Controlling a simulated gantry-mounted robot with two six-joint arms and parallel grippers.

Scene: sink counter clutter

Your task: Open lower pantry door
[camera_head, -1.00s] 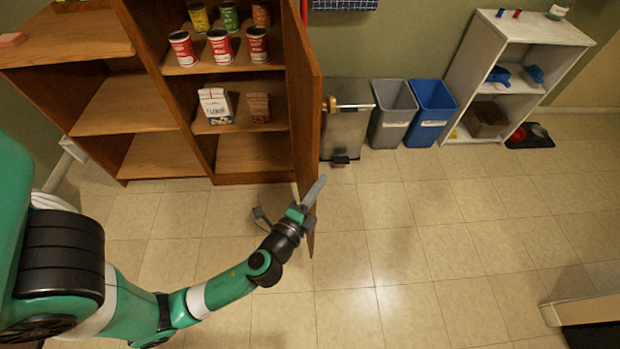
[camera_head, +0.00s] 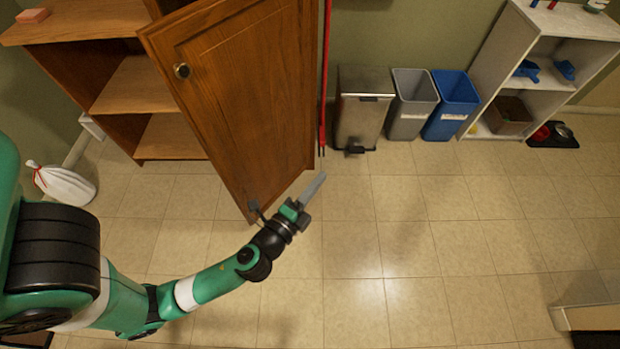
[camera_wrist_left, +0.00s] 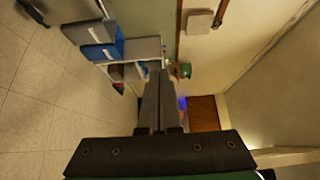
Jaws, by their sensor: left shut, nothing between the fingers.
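The wooden pantry door (camera_head: 235,95) stands partly open in the head view, its panelled outer face toward me and hinged at its right side. Its round knob (camera_head: 182,70) is near the upper left edge. The door hides the shelves behind it. My left gripper (camera_head: 316,186) is shut and empty, low and to the right of the door's bottom corner, away from the knob. In the left wrist view the shut fingers (camera_wrist_left: 158,90) point toward the far shelf and wall. My right gripper is in neither view.
Open wooden shelves (camera_head: 128,82) are left of the door. A metal bin (camera_head: 362,108), a grey bin (camera_head: 411,105) and a blue bin (camera_head: 450,105) stand to the right, then a white shelf (camera_head: 485,75). A white bag (camera_head: 62,185) is at left. The central floor is clear.

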